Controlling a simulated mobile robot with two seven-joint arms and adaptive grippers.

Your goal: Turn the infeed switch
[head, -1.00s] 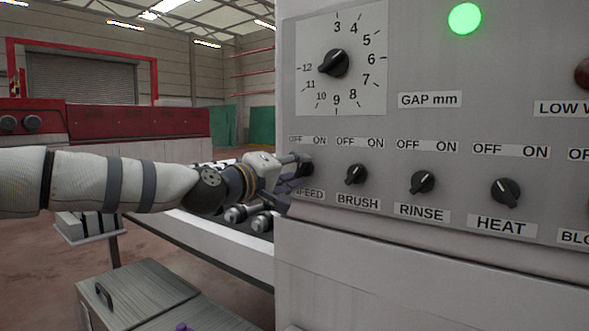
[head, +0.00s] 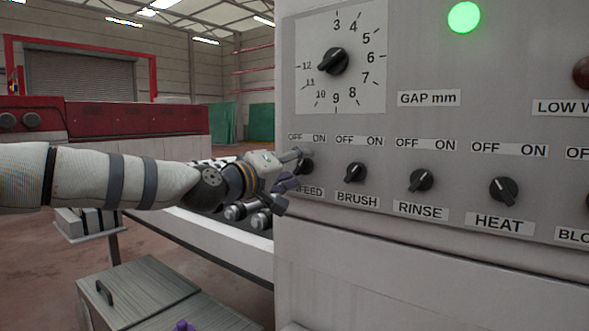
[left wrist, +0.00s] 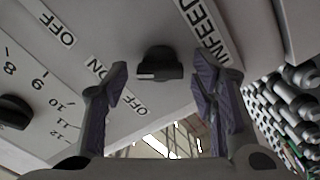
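The infeed switch (head: 306,166) is a black knob at the left end of the machine's lower switch row, partly hidden by my left gripper in the head view. In the left wrist view the infeed switch (left wrist: 160,62) shows whole, with a pale mark toward the ON label (left wrist: 97,68). The INFEED label (left wrist: 207,28) shows beside it. My left gripper (head: 291,169) is open at the panel. In the wrist view its fingers (left wrist: 165,80) stand apart on either side of the knob, with visible gaps.
The brush (head: 356,173), rinse (head: 421,180) and heat (head: 503,191) switches follow to the right. The gap dial (head: 333,61) sits above, and a green lamp (head: 464,17) is lit. Rollers (head: 240,211) lie below my left gripper. A grey box (head: 140,291) stands on the floor.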

